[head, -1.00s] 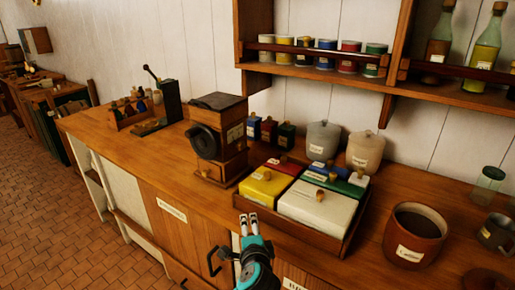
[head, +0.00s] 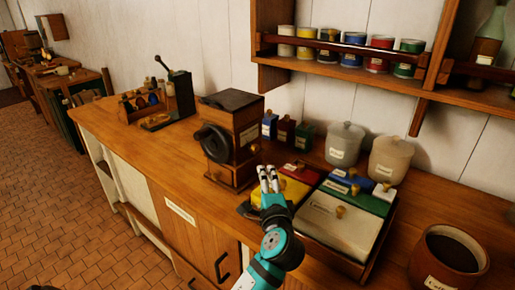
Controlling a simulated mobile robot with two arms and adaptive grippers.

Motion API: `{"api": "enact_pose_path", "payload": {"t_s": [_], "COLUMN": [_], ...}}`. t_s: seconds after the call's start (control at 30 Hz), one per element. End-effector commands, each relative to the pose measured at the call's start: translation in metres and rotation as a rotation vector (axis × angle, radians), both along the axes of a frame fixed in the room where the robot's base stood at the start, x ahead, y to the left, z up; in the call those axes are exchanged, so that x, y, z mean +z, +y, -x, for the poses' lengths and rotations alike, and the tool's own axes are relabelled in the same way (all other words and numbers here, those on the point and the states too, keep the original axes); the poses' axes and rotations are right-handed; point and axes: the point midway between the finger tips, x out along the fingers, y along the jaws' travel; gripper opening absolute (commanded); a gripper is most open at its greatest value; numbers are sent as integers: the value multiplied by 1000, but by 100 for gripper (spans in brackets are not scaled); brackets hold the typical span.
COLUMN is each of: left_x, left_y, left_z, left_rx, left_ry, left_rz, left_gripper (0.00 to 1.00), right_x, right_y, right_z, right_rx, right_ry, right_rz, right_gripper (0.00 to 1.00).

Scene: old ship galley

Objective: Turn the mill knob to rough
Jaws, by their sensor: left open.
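The mill (head: 234,125) is a wooden box with a dark top, standing on the counter in the head view. A large round black knob (head: 212,142) is on its left-facing side. A pale label (head: 249,134) is on its right-facing side, its words too small to read. My left gripper (head: 268,173) is open and empty, its pale fingertips pointing up the picture just right of the mill's lower part. In the picture it overlaps the tray with the yellow-lidded box, and I cannot tell its exact height or gap to the mill. My right gripper is not in view.
A wooden tray (head: 377,247) of lidded boxes lies right of the mill. Two pale jars (head: 343,145) and small dark canisters (head: 286,133) stand behind. A brown pot (head: 448,262) is at the lower right. The counter left of the mill (head: 150,145) is mostly clear.

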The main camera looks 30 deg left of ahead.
Motion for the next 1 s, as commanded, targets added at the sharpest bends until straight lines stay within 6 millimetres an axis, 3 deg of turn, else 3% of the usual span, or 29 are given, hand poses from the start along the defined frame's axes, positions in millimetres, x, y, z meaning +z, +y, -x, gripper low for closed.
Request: {"api": "enact_pose_path", "payload": {"t_s": [0.43, 0.7, 1.0], "left_x": [-3, -7, -11], "left_y": [56, 91, 111], "left_z": [-63, -105, -128], "left_rx": [4, 3, 2], "left_ry": [2, 2, 0], "left_rz": [-3, -1, 1], "left_gripper": [54, 54, 54], "right_x": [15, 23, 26], "right_y": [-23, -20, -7], "right_z": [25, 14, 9], "right_rx": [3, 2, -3], "right_ry": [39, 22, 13], "right_rz": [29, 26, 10], "right_gripper": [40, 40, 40]}}
